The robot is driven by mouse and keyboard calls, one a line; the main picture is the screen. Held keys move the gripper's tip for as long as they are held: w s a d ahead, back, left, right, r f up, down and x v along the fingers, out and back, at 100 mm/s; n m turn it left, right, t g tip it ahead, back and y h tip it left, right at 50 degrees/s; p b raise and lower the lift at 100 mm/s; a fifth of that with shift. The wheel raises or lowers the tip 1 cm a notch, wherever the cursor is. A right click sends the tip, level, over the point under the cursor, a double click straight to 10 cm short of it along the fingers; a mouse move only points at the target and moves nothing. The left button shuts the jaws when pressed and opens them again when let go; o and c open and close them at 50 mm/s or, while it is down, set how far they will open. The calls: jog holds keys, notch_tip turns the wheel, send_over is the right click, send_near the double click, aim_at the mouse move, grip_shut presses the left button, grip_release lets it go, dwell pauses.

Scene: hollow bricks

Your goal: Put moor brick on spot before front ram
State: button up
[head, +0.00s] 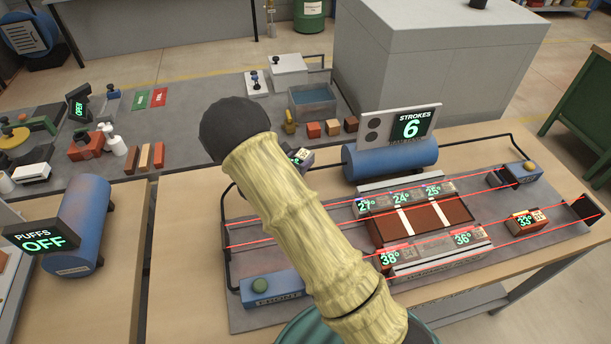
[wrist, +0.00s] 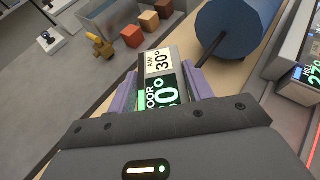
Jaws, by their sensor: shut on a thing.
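My gripper (wrist: 163,88) is shut on the moor brick (wrist: 160,62), held between its two purple fingers in the wrist view. The brick's top shows a green "OOR" panel with a reading ending in 0° and a pale "AIM 30°" label. The front ram (head: 268,287), a blue box marked "FRONT" with a green button, stands at the near left of the grey plate. My arm covers the plate to its right, so the spot before it is hidden.
Bricks reading 27°, 24° and 25° line the back of a brown bed (head: 435,216); 38° and 36° lie in front. A 33° brick (head: 526,219) sits at right. Red lines cross the plate. A blue cylinder (head: 390,160) and "STROKES 6" sign (head: 411,126) stand behind.

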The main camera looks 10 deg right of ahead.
jog(key=shift+f, duration=1.3)
jog(key=shift+f+p, duration=0.7)
jog(key=shift+f, duration=1.4)
jog(key=shift+f, duration=0.1)
jog(key=shift+f, duration=0.1)
jog(key=o, duration=1.3)
jog(key=shift+o, duration=0.2)
jog(key=shift+w, duration=0.1)
jog(key=shift+a+r, duration=0.1)
jog(key=shift+r, duration=0.1)
jog(key=b+v, duration=0.2)
jog(key=v, duration=1)
jog(key=shift+b, duration=0.35)
